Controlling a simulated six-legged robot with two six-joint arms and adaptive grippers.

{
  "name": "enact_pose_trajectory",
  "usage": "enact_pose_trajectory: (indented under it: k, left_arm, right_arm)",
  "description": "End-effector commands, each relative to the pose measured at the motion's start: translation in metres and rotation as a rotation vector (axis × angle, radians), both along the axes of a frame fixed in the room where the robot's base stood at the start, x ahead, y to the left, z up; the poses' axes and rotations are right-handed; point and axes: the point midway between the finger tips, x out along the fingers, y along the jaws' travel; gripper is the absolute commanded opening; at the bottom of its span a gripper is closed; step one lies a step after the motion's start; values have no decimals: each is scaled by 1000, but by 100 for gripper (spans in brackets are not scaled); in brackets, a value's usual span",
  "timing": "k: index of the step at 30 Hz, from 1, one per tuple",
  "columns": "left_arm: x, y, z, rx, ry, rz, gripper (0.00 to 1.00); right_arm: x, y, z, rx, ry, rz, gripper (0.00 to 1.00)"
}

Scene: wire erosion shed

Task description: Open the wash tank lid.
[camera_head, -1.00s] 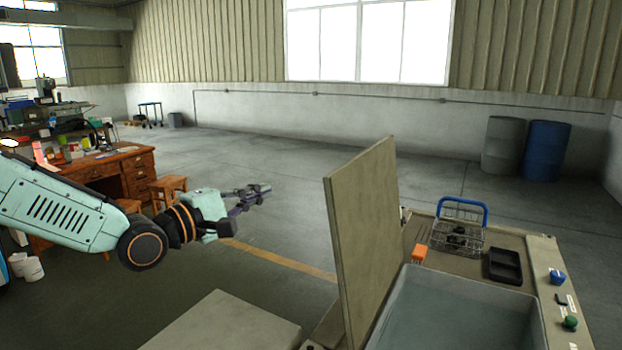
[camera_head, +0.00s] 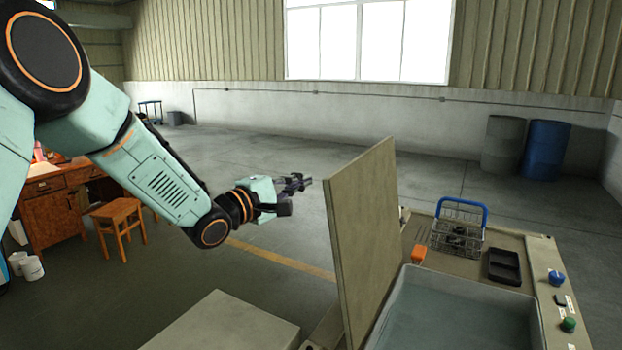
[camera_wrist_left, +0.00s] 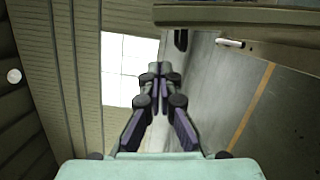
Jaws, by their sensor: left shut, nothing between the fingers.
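The wash tank lid (camera_head: 362,235) stands upright, tilted slightly, along the left side of the open wash tank (camera_head: 392,308). The tank basin (camera_head: 455,315) shows grey and uncovered to the right of the lid. My left gripper (camera_head: 303,184) is left of the lid, near its upper left edge, and apart from it as far as I can tell. In the left wrist view my left gripper (camera_wrist_left: 160,70) is shut and empty. My right gripper is not in view.
A wire basket with a blue handle (camera_head: 458,230), an orange item (camera_head: 418,254) and a black tray (camera_head: 504,267) sit on the top behind the tank. Blue (camera_head: 556,278) and green (camera_head: 568,325) knobs are at right. A pale flat-topped box (camera_head: 225,325) stands left of the lid.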

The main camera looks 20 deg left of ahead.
Motion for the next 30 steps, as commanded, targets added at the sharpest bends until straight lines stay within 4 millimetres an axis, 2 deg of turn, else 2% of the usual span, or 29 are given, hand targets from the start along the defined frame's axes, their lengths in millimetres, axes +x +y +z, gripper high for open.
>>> enact_pose_trajectory:
  k: [1, 6, 22, 30]
  left_arm:
    - [-3, -9, 4, 3, 1, -4, 0]
    - [-6, -24, 6, 2, 0, -2, 0]
    - [-7, -33, 7, 9, -1, -2, 0]
    - [-15, -75, 16, 108, -21, -6, 0]
  right_arm:
    - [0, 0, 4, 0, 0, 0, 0]
    - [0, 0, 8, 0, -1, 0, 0]
    - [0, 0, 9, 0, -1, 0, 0]
    - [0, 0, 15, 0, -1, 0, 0]
